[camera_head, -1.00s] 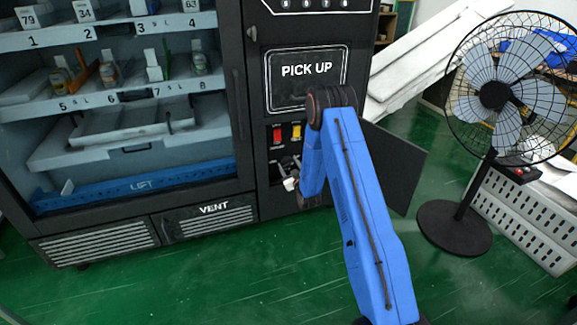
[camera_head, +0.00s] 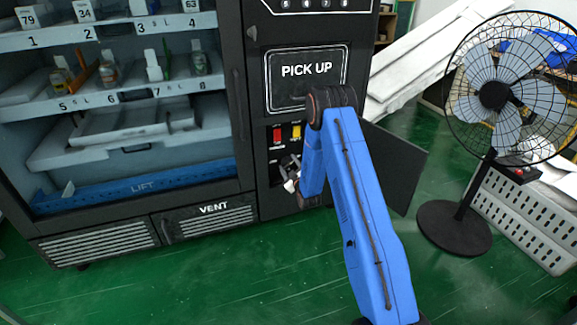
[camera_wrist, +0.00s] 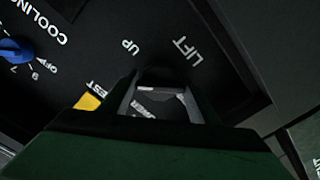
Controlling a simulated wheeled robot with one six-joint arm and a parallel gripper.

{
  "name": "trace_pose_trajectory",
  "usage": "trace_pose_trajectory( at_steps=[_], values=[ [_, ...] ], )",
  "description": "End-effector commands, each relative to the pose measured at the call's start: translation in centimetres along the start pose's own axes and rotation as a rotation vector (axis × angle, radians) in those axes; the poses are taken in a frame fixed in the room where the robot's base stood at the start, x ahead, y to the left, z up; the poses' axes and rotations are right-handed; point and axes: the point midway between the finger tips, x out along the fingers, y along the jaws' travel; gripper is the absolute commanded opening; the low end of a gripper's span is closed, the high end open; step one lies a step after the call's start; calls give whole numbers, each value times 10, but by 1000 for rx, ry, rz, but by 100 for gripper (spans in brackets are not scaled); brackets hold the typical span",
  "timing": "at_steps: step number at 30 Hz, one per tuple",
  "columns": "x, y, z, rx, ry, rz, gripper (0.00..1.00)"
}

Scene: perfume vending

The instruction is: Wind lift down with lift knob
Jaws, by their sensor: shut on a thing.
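The blue lift (camera_head: 143,186), lettered LIFT, lies low behind the glass at the bottom of the vending machine. My gripper (camera_head: 289,180) is at the control recess below the PICK UP door. In the wrist view my gripper (camera_wrist: 160,97) is shut on the lift knob, beside the panel words LIFT and UP. The knob is mostly hidden between the fingers; only a dark piece shows there, and its pointing direction cannot be told.
A blue cooling knob (camera_wrist: 14,50) and a yellow piece (camera_wrist: 89,101) sit on the same panel. Red (camera_head: 277,135) and yellow (camera_head: 296,132) switches are above my gripper. An open black door (camera_head: 393,168) stands right of the recess. A fan (camera_head: 495,95) stands farther right.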

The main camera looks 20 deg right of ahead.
Motion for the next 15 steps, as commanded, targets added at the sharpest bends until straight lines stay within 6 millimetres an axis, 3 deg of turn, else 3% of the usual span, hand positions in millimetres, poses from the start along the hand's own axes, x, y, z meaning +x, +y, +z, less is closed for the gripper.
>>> trace_pose_trajectory(
  at_steps=[4,5,6,15],
  values=[
    [0,-1,1,1,-2,-1,33],
    [-1,-1,1,1,-2,-1,62],
    [-1,-1,1,1,-2,-1,72],
    [-1,0,0,1,-1,-1,73]
  ],
)
